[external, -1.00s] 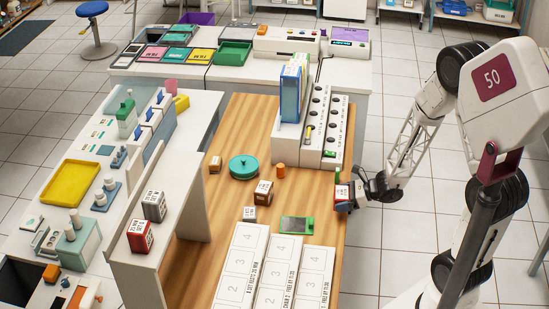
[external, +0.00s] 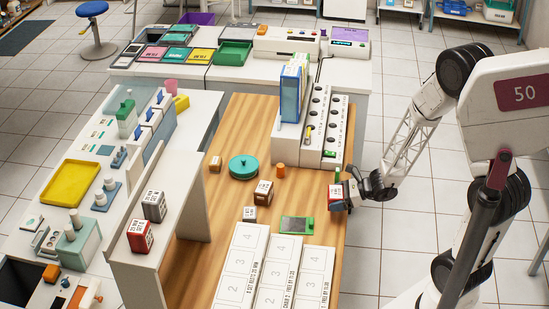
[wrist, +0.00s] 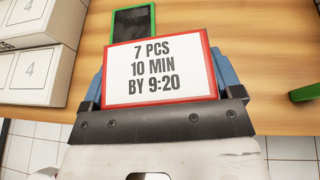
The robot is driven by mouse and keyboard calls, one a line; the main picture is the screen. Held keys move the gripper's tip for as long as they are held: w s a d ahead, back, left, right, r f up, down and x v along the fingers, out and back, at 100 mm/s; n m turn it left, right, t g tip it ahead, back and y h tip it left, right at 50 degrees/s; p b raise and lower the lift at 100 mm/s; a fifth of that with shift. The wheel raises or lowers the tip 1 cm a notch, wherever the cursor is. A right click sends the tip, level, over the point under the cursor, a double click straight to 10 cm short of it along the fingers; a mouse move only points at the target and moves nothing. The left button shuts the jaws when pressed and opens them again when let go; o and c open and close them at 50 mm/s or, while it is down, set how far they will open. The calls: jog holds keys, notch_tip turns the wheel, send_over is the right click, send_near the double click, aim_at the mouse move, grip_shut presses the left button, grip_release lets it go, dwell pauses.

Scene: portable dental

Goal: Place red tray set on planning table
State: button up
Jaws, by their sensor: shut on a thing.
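A red-edged box with a white label (wrist: 157,69) reading "7 PCS 10 MIN BY 9:20" sits between the blue fingers of my gripper (wrist: 158,85). The same red box (external: 337,196) shows at the right edge of the wooden table (external: 222,190) in the external view. My gripper (external: 348,193) is shut on it, reaching in from the right. Whether the box touches the tabletop cannot be told. Another red box with a white label (external: 140,236) stands on the grey shelf at left, beside a dark labelled box (external: 154,206).
A green-framed dark screen (external: 297,224) lies left of my gripper. White numbered boxes (external: 243,265) fill the table's front. A brown box (external: 264,193), teal disc (external: 243,167) and orange cylinder (external: 280,171) stand mid-table. A white rack (external: 318,128) stands behind. Some bare wood lies between them.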

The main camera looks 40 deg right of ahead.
jog(key=w+a+r, duration=0.2)
jog(key=a+r, duration=0.5)
jog(key=a, duration=0.6)
jog(key=w+a+r, duration=0.2)
jog(key=a+r, duration=0.6)
jog(key=a, duration=0.5)
jog(key=s+a+r, duration=0.4)
jog(key=a+r, duration=0.6)
jog(key=r, duration=0.1)
jog(key=s+a+r+m+t, duration=0.1)
jog(key=s+a+r, duration=0.3)
jog(key=a+r, duration=0.5)
jog(key=shift+s+a+r+h, duration=0.3)
jog(key=shift+a+r+h, duration=0.1)
jog(key=shift+r, duration=0.95)
send_over(169, 188)
jog(key=shift+f, duration=0.75)
